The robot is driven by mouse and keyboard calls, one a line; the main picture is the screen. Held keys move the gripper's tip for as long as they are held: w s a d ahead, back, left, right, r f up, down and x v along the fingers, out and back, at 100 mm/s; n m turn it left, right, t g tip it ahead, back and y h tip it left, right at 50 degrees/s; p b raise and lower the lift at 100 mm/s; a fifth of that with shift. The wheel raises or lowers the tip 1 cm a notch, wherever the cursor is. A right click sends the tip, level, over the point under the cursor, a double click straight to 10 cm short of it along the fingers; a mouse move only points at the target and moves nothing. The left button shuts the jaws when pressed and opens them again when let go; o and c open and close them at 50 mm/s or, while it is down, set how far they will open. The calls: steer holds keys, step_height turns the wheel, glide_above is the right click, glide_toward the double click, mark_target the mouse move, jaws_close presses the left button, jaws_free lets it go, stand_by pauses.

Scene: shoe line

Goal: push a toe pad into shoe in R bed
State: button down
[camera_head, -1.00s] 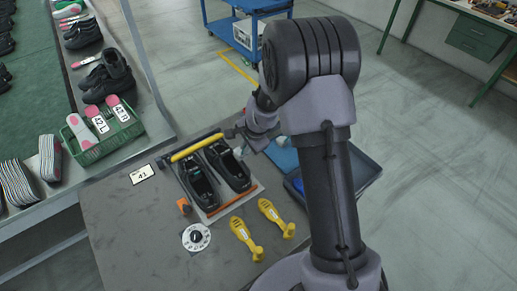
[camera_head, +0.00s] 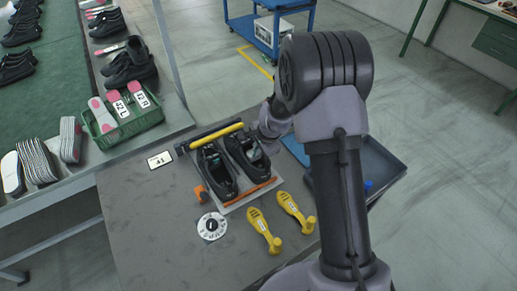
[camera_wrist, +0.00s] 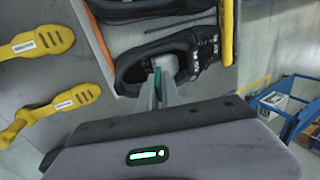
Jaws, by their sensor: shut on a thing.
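Two black shoes lie side by side on a grey bed board: the left shoe (camera_head: 213,176) and the right shoe (camera_head: 236,149). A yellow bar (camera_head: 215,134) crosses their far ends and an orange bar (camera_head: 252,194) lies at the near ends. In the wrist view, my gripper (camera_wrist: 160,77) reaches into the opening of the nearer shoe (camera_wrist: 129,73), the right one in the head view. It is shut on a small pale pad (camera_wrist: 163,63), partly hidden by the fingers and the shoe. The fingertips are hard to make out in the head view.
Two yellow shoe trees (camera_head: 262,225) and a white dial (camera_head: 211,226) lie in front of the bed. A card marked 41 (camera_head: 160,160) lies to the left. A green crate (camera_head: 128,130) stands on the rack at left.

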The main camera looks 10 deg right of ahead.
mark_target(250, 150)
steer(key=shift+f+b, duration=0.35)
steer(key=shift+f, duration=0.3)
steer(key=shift+w+a+f+p, duration=0.2)
steer(key=shift+w+f+p, duration=0.05)
steer(key=shift+w+f, duration=0.3)
steer(key=shift+w+a+f+p, duration=0.15)
steer(key=shift+w+f+p, duration=0.05)
steer(key=shift+w+f, duration=0.25)
steer(key=w+p, duration=0.2)
steer(key=p, duration=0.1)
steer(key=shift+w+a+f, duration=0.1)
steer(key=shift+w+a, duration=0.25)
steer(key=shift+a, duration=0.05)
steer(key=shift+w+a+f+p, duration=0.2)
steer(key=shift+w+f+p, duration=0.05)
steer(key=shift+w+p, duration=0.4)
steer(key=c, duration=1.5)
jaws_free()
